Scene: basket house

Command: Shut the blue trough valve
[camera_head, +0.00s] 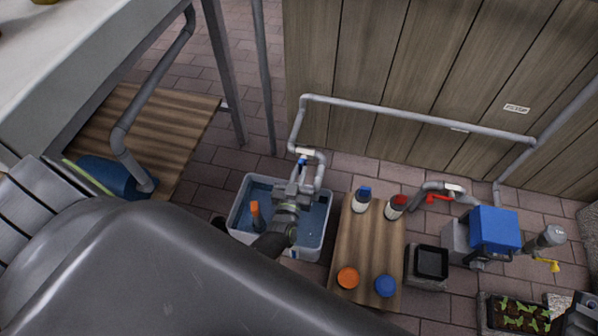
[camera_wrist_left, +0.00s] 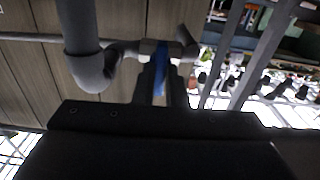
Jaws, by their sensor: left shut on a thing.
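The blue trough valve (camera_head: 302,159) sits on the grey pipe above the water trough. Only a small part of its blue handle shows in the head view, above my left gripper. My left gripper (camera_head: 297,180) reaches over the trough and is shut on the blue handle. In the left wrist view the blue handle (camera_wrist_left: 161,76) shows between the two dark fingers, below the pale valve body (camera_wrist_left: 150,47). The trough (camera_head: 241,208) is a light blue-grey tub holding water, partly covered by my arm. A dark grey part at the lower right edge may be my right gripper (camera_head: 581,316).
An orange-topped object (camera_head: 255,211) stands in the trough. Right of it, a wooden board (camera_head: 365,245) carries bottles and orange and blue round lids. Farther right are a red-handled valve (camera_head: 438,198), a blue-topped box (camera_head: 494,230) and a planter (camera_head: 517,314). A wooden wall (camera_head: 420,70) stands behind.

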